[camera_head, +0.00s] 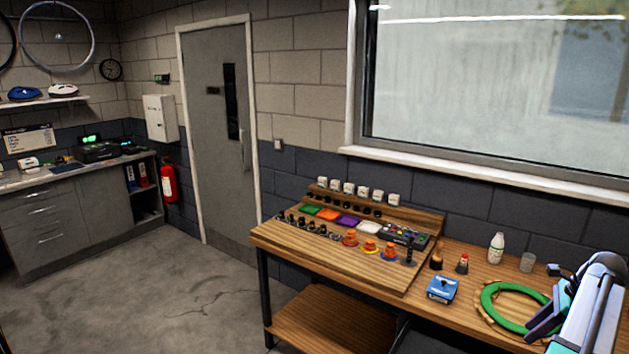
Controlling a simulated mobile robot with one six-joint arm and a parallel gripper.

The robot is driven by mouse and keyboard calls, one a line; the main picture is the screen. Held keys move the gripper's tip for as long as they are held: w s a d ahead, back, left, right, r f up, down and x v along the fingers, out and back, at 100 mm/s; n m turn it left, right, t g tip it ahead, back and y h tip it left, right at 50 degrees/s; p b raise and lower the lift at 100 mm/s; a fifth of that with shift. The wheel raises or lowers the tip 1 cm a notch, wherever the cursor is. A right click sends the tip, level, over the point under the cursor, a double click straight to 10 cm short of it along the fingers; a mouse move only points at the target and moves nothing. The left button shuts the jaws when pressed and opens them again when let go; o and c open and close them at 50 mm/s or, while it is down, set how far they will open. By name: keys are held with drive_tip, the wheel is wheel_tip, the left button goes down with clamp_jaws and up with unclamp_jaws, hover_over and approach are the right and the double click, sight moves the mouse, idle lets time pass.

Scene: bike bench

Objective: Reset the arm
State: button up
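My arm reaches in from the lower right of the head view. My gripper (541,325) is low over the right end of the wooden workbench (490,277), at or above a green ring (507,306). Dark finger parts show, but I cannot tell whether they are apart or closed, or whether they touch the ring. Part of the ring's right side is hidden behind my arm.
A raised wooden board (345,262) holds several small parts. Open floor (190,295) lies left of the bench.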

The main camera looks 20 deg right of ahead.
drive_tip(key=w+a+f+n+g, duration=0.1)
drive_tip(key=w+a+f+n, duration=0.4)
drive_tip(key=a, duration=0.4)
drive_tip(key=w+a+f+n+g, duration=0.1)
drive_tip(key=w+a+f+n, duration=0.35)
drive_tip(key=w+a, duration=0.4)
drive_tip(key=w+a+f+n+g, duration=0.1)
drive_tip(key=w+a+f+n, duration=0.4)
drive_tip(key=a, duration=0.6)
drive_tip(key=s+a+f+n+h, duration=0.1)
drive_tip(key=a+f+n, duration=0.35)
drive_tip(key=a, duration=0.65)
drive_tip(key=a+f+n+h, duration=0.1)
drive_tip(key=a+f+n, duration=0.35)
drive_tip(key=a, duration=0.55)
drive_tip(key=s+a+f+n+h, duration=0.1)
drive_tip(key=a+f+n, duration=0.4)
drive_tip(key=a, duration=0.6)
drive_tip(key=s+f+g+b, duration=0.2)
drive_tip(key=s+f+b, duration=0.5)
drive_tip(key=f, duration=0.6)
drive_tip(key=s+f+g+b, duration=0.2)
drive_tip(key=s+f+b, duration=0.5)
drive_tip(key=f, duration=0.6)
drive_tip(key=s+f+g+b, duration=0.2)
drive_tip(key=s+f+b, duration=0.6)
drive_tip(key=s+f, duration=0.3)
wheel_tip(320, 180, down, 2)
drive_tip(key=shift+d+f, duration=0.1)
drive_tip(key=shift+d, duration=0.05)
